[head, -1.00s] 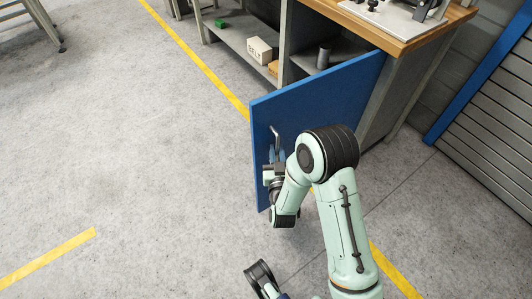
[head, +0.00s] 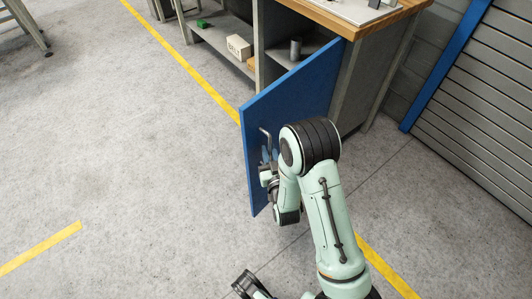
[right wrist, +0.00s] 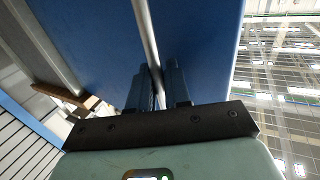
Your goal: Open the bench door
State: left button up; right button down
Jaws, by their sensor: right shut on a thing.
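The blue bench door (head: 300,98) stands swung out from the bench, with the shelves behind it exposed. Its grey bar handle (head: 265,134) is on the door's outer face near the free edge. My right gripper (head: 269,157) is shut on this handle, with my arm partly covering the door. In the right wrist view the handle (right wrist: 146,30) runs between the blue fingers of my right gripper (right wrist: 159,80), against the blue door (right wrist: 90,40). My left gripper is not in view.
The bench (head: 345,84) has a wooden top. Its open shelves hold a pale labelled box (head: 238,47), a grey cylinder (head: 295,49) and a green item (head: 203,23). A slatted shutter (head: 480,100) stands at right.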

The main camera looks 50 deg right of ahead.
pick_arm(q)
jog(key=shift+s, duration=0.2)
pick_arm(e)
jog(key=shift+s, duration=0.15)
jog(key=c, duration=1.3)
grip_release()
jog(key=shift+o, duration=0.2)
jog(key=v, duration=0.2)
jog(key=shift+s+a, duration=0.25)
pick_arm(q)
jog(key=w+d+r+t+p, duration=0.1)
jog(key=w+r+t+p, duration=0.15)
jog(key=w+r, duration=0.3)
pick_arm(e)
jog(key=p+v, duration=0.1)
jog(key=v, duration=0.2)
jog(key=shift+a+f, duration=0.1)
jog(key=shift+f, duration=0.1)
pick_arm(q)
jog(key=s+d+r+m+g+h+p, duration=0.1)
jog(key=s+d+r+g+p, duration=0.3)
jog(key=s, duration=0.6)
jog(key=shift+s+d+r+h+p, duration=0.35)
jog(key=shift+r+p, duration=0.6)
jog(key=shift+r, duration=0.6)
pick_arm(e)
jog(key=v, duration=0.7)
jog(key=shift+s+r, duration=0.2)
